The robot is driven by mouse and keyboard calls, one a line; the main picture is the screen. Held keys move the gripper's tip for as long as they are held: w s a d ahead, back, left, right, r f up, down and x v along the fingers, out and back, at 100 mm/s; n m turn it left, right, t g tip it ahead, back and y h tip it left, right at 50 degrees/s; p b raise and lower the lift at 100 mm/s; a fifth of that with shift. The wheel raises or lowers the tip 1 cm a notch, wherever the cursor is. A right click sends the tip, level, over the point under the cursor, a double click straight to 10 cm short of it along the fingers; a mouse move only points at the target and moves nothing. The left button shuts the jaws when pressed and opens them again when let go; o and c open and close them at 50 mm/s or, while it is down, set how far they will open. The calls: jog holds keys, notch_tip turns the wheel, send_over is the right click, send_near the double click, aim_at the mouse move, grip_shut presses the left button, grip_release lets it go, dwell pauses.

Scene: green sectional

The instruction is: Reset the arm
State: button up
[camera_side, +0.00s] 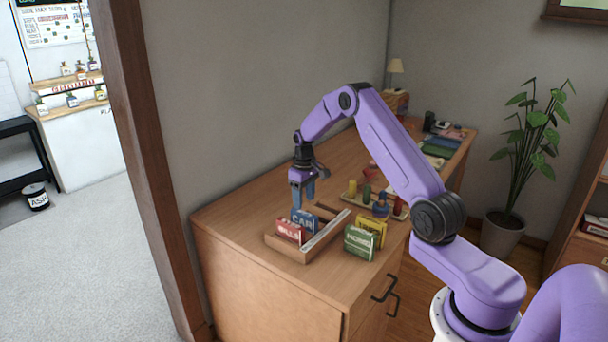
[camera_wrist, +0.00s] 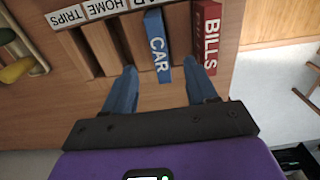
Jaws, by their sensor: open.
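My gripper (camera_side: 302,192) is open and points down over the wooden sorter on the desk. In the wrist view my gripper (camera_wrist: 162,88) has its two blue fingers apart, with the blue CAR block (camera_wrist: 157,45) between and beyond them. The CAR block (camera_side: 304,220) stands in the sorter (camera_side: 292,257), just below the fingers. The side view does not show clearly whether the fingers touch it. The red BILLS block (camera_wrist: 206,35) stands in the slot beside it and also shows in the side view (camera_side: 291,231). The wrist view shows labels HOME and TRIPS by bare slots.
A green block (camera_side: 359,242) and a yellow block (camera_side: 374,229) stand on the desk (camera_side: 235,217) right of the sorter. A tray (camera_side: 397,212) with several coloured pieces is behind them. A wall runs along the desk's left.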

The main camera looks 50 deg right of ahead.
notch_tip(320, 180, up, 8)
jog(key=s+a+r+n, duration=0.2)
jog(key=s+a+r, duration=0.15)
jog(key=a, duration=0.45)
jog(key=s+a+r+n, duration=0.2)
jog(key=s+a, duration=0.2)
jog(key=a, duration=0.4)
jog(key=s+a+r+n, duration=0.2)
jog(key=s+a, duration=0.2)
jog(key=a, duration=0.5)
jog(key=s+a+r+n, duration=0.1)
jog(key=s+a+n, duration=0.3)
jog(key=s, duration=1.1)
jog(key=s+d+n, duration=0.1)
jog(key=s+n, duration=0.1)
jog(key=s, duration=1)
jog(key=shift+s+f+n, duration=0.3)
jog(key=shift+s+f, duration=0.05)
jog(key=shift+f, duration=0.1)
jog(key=shift+o, duration=0.2)
jog(key=shift+d, duration=0.1)
